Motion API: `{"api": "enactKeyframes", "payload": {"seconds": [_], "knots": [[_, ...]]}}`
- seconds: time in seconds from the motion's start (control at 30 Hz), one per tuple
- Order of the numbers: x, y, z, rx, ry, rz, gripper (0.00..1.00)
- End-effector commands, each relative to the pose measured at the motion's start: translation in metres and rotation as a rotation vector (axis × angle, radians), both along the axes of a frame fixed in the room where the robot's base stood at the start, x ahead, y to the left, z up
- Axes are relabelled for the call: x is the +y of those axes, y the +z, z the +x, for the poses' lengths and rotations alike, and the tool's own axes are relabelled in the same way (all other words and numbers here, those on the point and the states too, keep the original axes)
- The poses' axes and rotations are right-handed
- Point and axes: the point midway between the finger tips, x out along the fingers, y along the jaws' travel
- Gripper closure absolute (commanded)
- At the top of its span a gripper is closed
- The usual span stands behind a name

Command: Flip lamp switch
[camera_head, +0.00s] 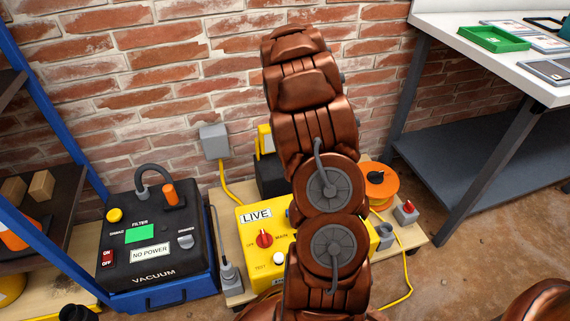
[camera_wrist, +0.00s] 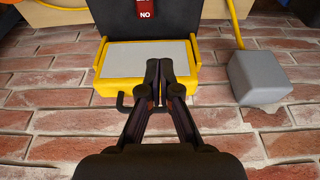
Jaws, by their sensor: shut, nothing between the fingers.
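The lamp has a yellow frame (camera_wrist: 103,88) around a pale grey panel, joined to a black body (camera_wrist: 187,20). A red switch (camera_wrist: 148,8) with white lettering sits on that black body at the top edge of the wrist view, partly cut off. My gripper (camera_wrist: 160,66) is shut and empty. Its fingertips appear over the pale panel, short of the red switch in the picture; I cannot tell whether they touch the lamp. In the head view, the lamp's yellow frame (camera_head: 265,140) and black body (camera_head: 269,176) show partly behind my arm, which hides my gripper.
A grey box (camera_head: 213,141) is on the brick wall beside the lamp, with a yellow cable. A yellow LIVE box (camera_head: 258,261), a black vacuum unit (camera_head: 150,240) and an orange reel (camera_head: 382,185) stand nearby. A white workbench (camera_head: 480,48) is at right, a blue-framed shelf at left.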

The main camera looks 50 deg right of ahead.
Motion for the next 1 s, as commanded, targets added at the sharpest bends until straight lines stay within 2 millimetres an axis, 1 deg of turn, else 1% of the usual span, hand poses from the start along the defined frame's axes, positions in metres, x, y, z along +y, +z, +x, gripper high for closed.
{"api": "enactKeyframes", "payload": {"seconds": [0.03,0.1,0.2,0.6,0.73,0.87,1.0], "knots": [[-0.007,-0.012,0.001,-0.005,-0.004,-0.003,1.0],[-0.014,-0.019,0.001,-0.012,-0.008,-0.006,1.0],[-0.019,-0.026,0.002,-0.016,-0.011,-0.008,1.0],[-0.022,-0.027,0.002,-0.018,-0.012,-0.008,1.0],[-0.022,-0.032,0.003,-0.017,-0.013,-0.008,1.0],[-0.025,-0.047,0.006,-0.016,-0.012,-0.008,1.0],[-0.028,-0.07,0.012,-0.017,-0.012,-0.009,1.0]]}}
